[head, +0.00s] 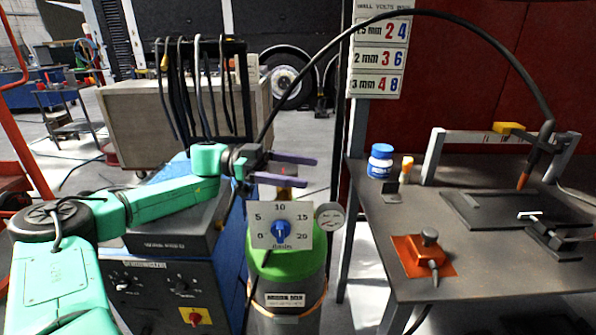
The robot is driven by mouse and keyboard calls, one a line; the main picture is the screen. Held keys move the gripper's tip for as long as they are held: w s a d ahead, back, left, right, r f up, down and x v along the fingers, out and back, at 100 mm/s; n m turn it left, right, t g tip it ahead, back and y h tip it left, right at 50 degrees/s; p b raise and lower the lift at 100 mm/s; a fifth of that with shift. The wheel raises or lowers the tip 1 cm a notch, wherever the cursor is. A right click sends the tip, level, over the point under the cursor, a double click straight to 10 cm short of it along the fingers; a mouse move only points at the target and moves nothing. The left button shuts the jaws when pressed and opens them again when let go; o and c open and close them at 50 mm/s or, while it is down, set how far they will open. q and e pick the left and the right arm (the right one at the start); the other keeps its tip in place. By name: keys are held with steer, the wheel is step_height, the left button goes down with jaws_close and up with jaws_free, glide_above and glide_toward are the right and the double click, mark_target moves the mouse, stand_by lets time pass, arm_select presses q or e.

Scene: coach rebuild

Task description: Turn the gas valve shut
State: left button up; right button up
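A green and grey gas cylinder (287,268) stands upright at centre. In front of its top is a white dial plate (263,238) marked 0, 5, 10, 15 and 20, with a blue knob (281,231) at its middle. A round gauge (330,216) sits right of the plate. A brass-coloured fitting (285,194) shows above the plate, partly hidden by my gripper. My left gripper (311,172) is open, its two purple fingers apart and pointing right, above the plate and knob. Nothing shows between the fingertips. My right gripper is out of view.
A blue welding machine (165,290) stands left of the cylinder, below my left arm. A dark workbench (375,215) at right carries a blue-labelled jar (380,162), an orange-based item (424,256) and a torch (535,155). Its black cable arches overhead. Open floor shows between cylinder and bench.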

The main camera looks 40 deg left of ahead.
arm_select(q)
steer(key=shift+a+r, duration=0.1)
steer(key=shift+a, duration=0.1)
steer(key=shift+p+v, duration=1)
steer(key=shift+v, duration=0.05)
steer(key=b+v, duration=0.4)
steer(key=v, duration=0.8)
steer(key=shift+s, duration=0.15)
